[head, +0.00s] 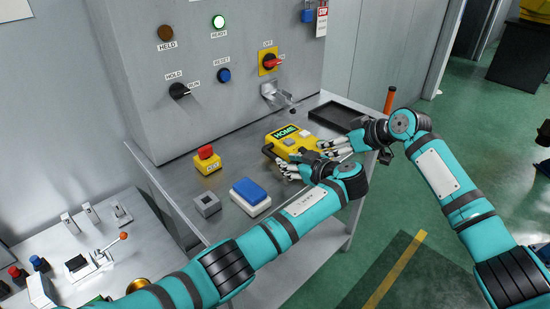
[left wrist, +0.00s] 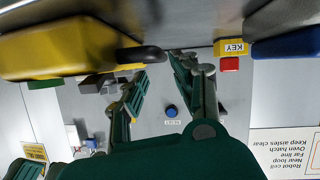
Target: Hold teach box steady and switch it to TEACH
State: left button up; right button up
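The yellow teach box (head: 306,141) lies on the grey bench, its dark display reading HOME in green. Pale keys show on its top. In the left wrist view, which is upside down, its yellow body (left wrist: 55,48) fills the upper left. My left gripper (head: 290,169) is at the box's near side; in the left wrist view its fingers (left wrist: 162,95) are spread with nothing between them, and the box is beside them. My right gripper (head: 322,148) has its fingertips close to the box's right end. I cannot tell whether they touch it or how far they are apart.
A yellow KEY box with a red button (head: 207,160), a blue-topped box (head: 250,192) and a grey block (head: 206,204) stand left on the bench. A black tray (head: 338,115) lies behind. The grey cabinet panel (head: 215,110) carries knobs, lamps and a protruding metal holder (head: 277,94).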

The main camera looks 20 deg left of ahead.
aim_at(274, 155)
pick_arm(q)
jog(key=x, duration=0.8)
jog(key=shift+w+a+f, duration=0.1)
jog(key=shift+f, duration=0.05)
grip_shut()
